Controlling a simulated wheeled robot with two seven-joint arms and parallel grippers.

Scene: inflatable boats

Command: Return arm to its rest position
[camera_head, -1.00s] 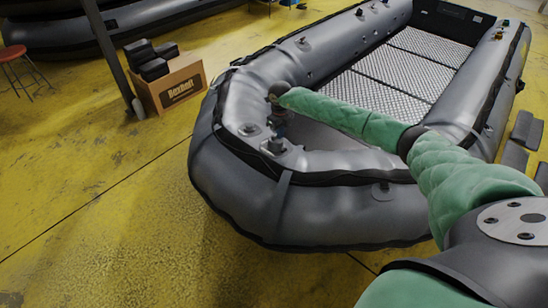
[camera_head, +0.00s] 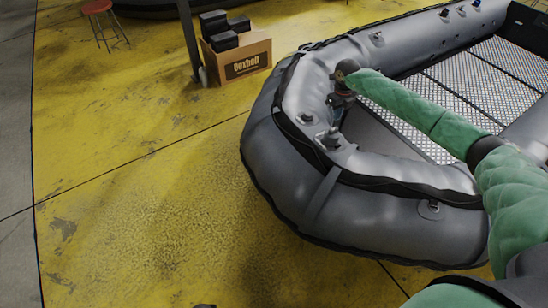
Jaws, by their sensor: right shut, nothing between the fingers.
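My right arm, in a green quilted sleeve, reaches in from the right over the grey inflatable boat (camera_head: 370,212). My right gripper (camera_head: 337,112) points down at the inner side of the boat's near left tube. It is small and dark, and it is shut and empty. Dark valve fittings (camera_head: 328,138) sit on the tube just below it. I cannot tell whether the gripper touches the tube. My left gripper is not in view.
A cardboard box (camera_head: 236,58) with black blocks on top stands on the yellow floor beside a dark post. A red stool (camera_head: 98,8) is at the upper left. The floor (camera_head: 130,210) left of the boat is mostly clear. A small dark shape shows at the bottom edge.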

